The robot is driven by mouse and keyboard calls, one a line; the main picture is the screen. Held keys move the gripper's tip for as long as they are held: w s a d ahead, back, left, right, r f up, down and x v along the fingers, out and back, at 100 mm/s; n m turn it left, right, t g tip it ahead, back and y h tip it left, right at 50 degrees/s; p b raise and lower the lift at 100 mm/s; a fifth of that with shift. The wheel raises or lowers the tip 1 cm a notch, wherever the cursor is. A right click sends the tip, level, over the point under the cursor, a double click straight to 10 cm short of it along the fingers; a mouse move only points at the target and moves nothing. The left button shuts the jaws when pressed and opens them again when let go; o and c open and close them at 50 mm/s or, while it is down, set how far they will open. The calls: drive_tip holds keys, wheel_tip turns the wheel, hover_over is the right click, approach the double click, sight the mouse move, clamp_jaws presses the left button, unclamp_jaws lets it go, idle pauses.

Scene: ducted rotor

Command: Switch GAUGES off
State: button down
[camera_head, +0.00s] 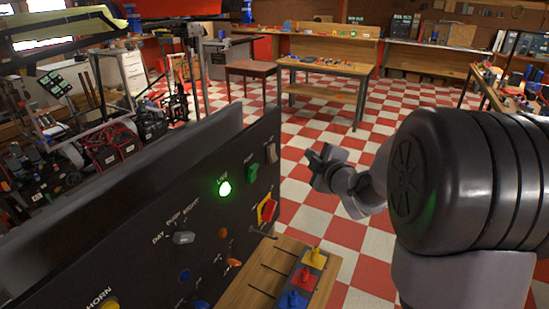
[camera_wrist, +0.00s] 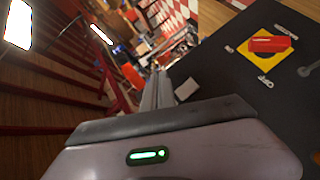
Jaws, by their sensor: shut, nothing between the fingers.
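A dark control panel (camera_head: 140,235) stands at the left in the body view and fills the right of the wrist view (camera_wrist: 240,90). I cannot read the word GAUGES on it. A pale switch (camera_head: 270,152) sits near its far upper edge, its label too small to read. A pale switch also shows at the panel's edge in the wrist view (camera_wrist: 187,88). A green switch (camera_head: 254,172) marked PUMP is beside a lit green lamp (camera_head: 224,188). My gripper (camera_head: 318,160) is shut and empty, right of the panel and apart from it.
A red handle on a yellow plate (camera_head: 267,210), a grey selector knob (camera_head: 183,238) and a yellow HORN button (camera_head: 108,304) are also on the panel. A wooden shelf (camera_head: 250,286) with coloured blocks juts out below. Checkered floor (camera_head: 335,130) lies open beyond.

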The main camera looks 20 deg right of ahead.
sight(272, 153)
drive_tip(key=w+a+f+b, duration=0.3)
drive_tip(key=w+a+b, duration=0.1)
drive_tip(key=w+a, duration=0.1)
drive_tip(key=shift+w+a+f, duration=0.25)
drive_tip(key=shift+w+f, duration=0.1)
drive_tip(key=shift+w, duration=0.05)
drive_tip(key=shift+w+a+f+b, duration=0.1)
drive_tip(key=shift+f+b, duration=0.05)
drive_tip(key=shift+b, duration=0.2)
idle(1.7)
drive_tip(key=shift+w+a+b, duration=0.15)
drive_tip(key=shift+b, duration=0.2)
drive_tip(key=shift+w+a+f+b, duration=0.2)
drive_tip(key=shift+w+a+b, duration=0.1)
drive_tip(key=shift+b, duration=0.15)
idle(0.5)
drive_tip(key=shift+s+d, duration=0.1)
drive_tip(key=shift+s+d+r, duration=0.35)
drive_tip(key=shift+s+d, duration=0.15)
